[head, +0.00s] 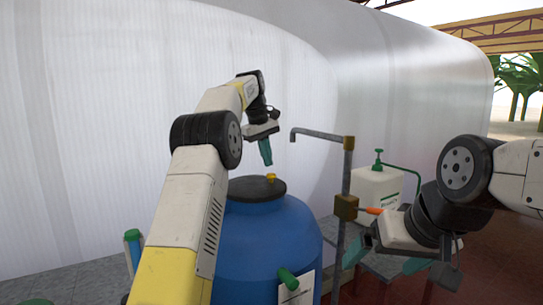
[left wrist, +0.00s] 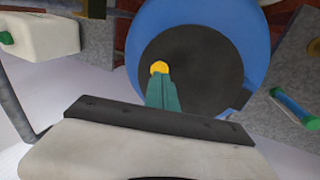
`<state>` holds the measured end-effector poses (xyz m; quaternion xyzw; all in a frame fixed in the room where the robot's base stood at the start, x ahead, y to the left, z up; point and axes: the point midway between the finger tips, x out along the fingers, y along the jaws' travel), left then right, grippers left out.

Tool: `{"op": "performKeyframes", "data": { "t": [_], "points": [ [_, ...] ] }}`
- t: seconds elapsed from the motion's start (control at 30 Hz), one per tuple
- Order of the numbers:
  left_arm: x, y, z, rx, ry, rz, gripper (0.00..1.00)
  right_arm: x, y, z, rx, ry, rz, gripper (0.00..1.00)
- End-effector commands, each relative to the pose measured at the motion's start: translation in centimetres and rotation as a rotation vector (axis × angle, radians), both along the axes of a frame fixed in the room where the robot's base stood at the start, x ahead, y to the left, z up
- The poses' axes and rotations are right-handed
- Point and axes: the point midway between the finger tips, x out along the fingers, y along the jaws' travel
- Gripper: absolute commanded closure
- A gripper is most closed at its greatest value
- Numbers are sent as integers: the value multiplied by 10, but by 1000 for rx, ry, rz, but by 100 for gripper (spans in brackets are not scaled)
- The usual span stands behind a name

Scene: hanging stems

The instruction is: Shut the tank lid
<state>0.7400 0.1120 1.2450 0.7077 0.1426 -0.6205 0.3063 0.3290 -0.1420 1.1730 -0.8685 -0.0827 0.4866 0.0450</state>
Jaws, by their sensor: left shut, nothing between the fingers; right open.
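The blue tank (head: 265,235) stands in the middle of the head view. Its dark round lid (head: 250,188) lies flat over the top, with a small yellow knob (head: 271,177) on it. In the left wrist view the lid (left wrist: 205,75) appears as a dark disc inside the blue rim (left wrist: 150,25), and the yellow knob (left wrist: 159,67) is at the fingertips. My left gripper (head: 266,162) is shut and empty, pointing down just above the knob; I cannot tell whether it touches. My right gripper (head: 400,258) is open and empty, right of the tank.
A metal tap pipe (head: 348,180) with a brass valve (head: 346,207) and orange handle stands right of the tank. A white canister (head: 376,190) with a green pump is behind it. A green spigot (head: 288,279) sticks out of the tank's front. A green-capped tube (head: 132,245) stands left.

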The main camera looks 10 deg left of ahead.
Motion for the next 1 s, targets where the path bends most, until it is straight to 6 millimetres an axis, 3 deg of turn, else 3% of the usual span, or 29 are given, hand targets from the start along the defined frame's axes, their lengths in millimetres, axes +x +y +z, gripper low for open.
{"op": "performKeyframes", "data": {
  "t": [0.5,1.0],
  "points": [
    [-1,-12,-30,-1,1,1,100,0,0,0,0,0,0,4],
    [-1,-15,-40,0,8,-2,100,0,0,0,0,0,0,4]
  ]
}}
